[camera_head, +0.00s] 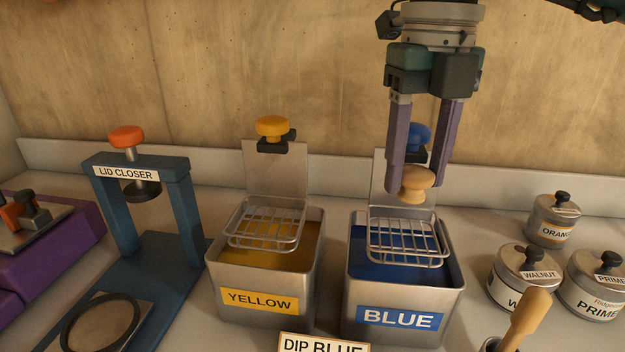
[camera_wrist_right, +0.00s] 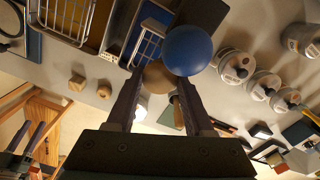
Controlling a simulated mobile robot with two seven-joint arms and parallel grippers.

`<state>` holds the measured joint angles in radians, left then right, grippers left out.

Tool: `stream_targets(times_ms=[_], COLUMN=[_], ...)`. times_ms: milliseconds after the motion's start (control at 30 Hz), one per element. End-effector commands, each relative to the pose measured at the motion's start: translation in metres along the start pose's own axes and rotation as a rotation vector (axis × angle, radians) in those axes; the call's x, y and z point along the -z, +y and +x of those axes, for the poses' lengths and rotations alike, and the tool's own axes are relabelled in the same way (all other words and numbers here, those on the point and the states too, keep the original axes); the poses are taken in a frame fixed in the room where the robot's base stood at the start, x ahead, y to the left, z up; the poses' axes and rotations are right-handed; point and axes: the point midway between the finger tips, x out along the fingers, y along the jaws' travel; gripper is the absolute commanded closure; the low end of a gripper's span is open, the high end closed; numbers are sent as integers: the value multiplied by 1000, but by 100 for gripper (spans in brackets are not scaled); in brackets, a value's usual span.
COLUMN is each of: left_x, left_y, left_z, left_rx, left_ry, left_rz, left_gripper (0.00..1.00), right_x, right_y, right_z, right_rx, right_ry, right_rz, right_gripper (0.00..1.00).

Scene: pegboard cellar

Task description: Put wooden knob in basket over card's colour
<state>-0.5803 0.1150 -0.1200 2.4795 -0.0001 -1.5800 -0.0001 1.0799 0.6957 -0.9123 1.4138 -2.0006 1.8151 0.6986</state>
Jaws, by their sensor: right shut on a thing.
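My right gripper (camera_head: 411,188) is shut on the pale wooden knob (camera_head: 414,184), holding it above the wire basket (camera_head: 408,243) of the blue tank (camera_head: 402,284). In the right wrist view, the knob (camera_wrist_right: 157,77) sits between the fingertips, partly hidden by a blue ball knob (camera_wrist_right: 188,50). The blue handle knob (camera_head: 418,136) stands behind the fingers in the head view. A card (camera_head: 324,345) at the bottom edge reads DIP BLUE. My left gripper (camera_wrist_right: 29,136) appears only at the lower left of the right wrist view, its fingers apart and empty.
The yellow tank (camera_head: 262,297) with its basket (camera_head: 266,229) and yellow knob (camera_head: 272,126) stands left of the blue one. A lid closer (camera_head: 126,174) is farther left. Lidded tins (camera_head: 524,275) and a wooden-handled tool (camera_head: 528,315) are at right. A wooden wall rises behind.

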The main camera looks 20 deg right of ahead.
Motion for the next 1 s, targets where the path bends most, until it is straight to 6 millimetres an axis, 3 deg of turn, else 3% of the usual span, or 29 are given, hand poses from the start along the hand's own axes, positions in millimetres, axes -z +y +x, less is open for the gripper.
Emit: stream_targets(times_ms=[433,833,867,1000], left_x=[2,0,0,0], left_y=[0,-2,-2,-2], left_z=[-4,0,0,-1], left_rx=[1,6,7,7], left_ry=[2,1,1,1], left_rz=[0,8,8,8], left_gripper=[50,50,50,50], right_x=[0,0,0,0], right_y=[0,0,0,0], right_z=[56,63,63,62], right_rx=[1,0,0,0], right_ry=[2,-1,-1,-1], right_rz=[-2,-2,-2,-2], right_gripper=[100,100,47,35])
